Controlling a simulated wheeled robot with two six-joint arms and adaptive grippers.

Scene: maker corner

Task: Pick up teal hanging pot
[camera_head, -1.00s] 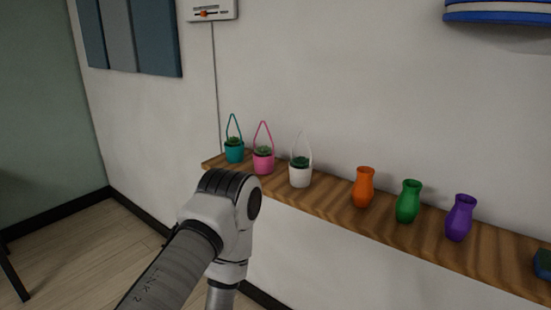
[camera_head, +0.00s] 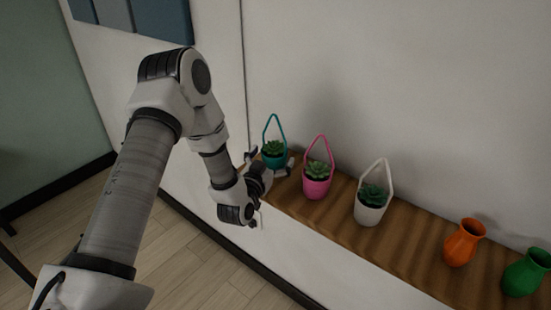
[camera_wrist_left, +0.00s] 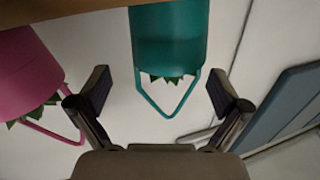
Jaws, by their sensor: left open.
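The teal hanging pot (camera_head: 274,159) stands at the far left end of the wooden shelf. It has a green succulent and a looped teal handle. My left gripper (camera_head: 270,166) is at the pot's near side, its fingers spread to either side and partly covering its lower part. In the left wrist view the picture is inverted, and the teal pot (camera_wrist_left: 168,42) appears just beyond and between the open fingers (camera_wrist_left: 158,82). No finger clearly touches it. My right gripper is not in view.
A pink hanging pot (camera_head: 317,183) stands close to the right of the teal one, then a white hanging pot (camera_head: 371,208). Orange (camera_head: 463,245) and green (camera_head: 526,274) vases stand farther right on the shelf (camera_head: 415,240). The wall is close behind.

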